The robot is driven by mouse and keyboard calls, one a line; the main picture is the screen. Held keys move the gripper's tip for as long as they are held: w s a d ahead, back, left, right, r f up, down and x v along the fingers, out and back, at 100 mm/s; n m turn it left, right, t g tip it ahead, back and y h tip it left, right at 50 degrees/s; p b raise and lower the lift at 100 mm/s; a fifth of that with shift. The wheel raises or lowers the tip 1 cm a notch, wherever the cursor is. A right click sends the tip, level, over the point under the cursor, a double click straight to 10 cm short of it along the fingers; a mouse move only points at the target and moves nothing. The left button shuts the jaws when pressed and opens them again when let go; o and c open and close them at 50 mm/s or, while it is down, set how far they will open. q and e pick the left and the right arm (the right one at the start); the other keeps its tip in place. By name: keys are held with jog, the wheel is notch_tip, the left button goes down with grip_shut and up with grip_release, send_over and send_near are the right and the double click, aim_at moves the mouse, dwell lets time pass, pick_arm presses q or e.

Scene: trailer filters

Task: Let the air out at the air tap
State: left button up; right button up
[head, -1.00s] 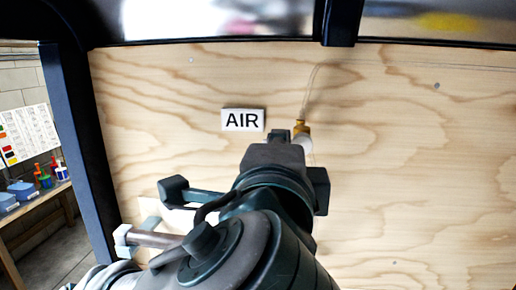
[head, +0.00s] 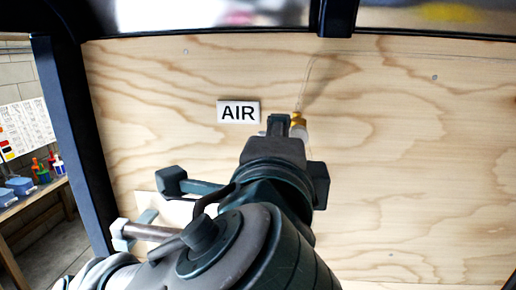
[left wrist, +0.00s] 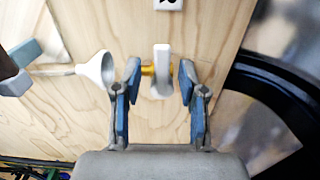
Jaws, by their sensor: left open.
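The air tap is on the plywood wall. In the left wrist view it has a white handle (left wrist: 161,70) on a brass body (left wrist: 148,70). In the head view its brass top (head: 298,118) and a bit of white show just right of my gripper; the rest is hidden. My left gripper (head: 279,121) is open. In the left wrist view its blue-padded fingers (left wrist: 158,88) stand on either side of the handle, with a gap at each side. The AIR label (head: 238,112) is left of the tap. My right gripper is not in view.
A white funnel-shaped piece (left wrist: 98,69) is close beside one finger in the left wrist view. A dark frame post (head: 70,140) stands at the left and a dark beam (head: 200,33) runs above. The plywood (head: 420,180) at right is clear.

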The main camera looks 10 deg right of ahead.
pick_arm(q)
jog(key=v, duration=1.1)
jog(key=shift+s, duration=0.35)
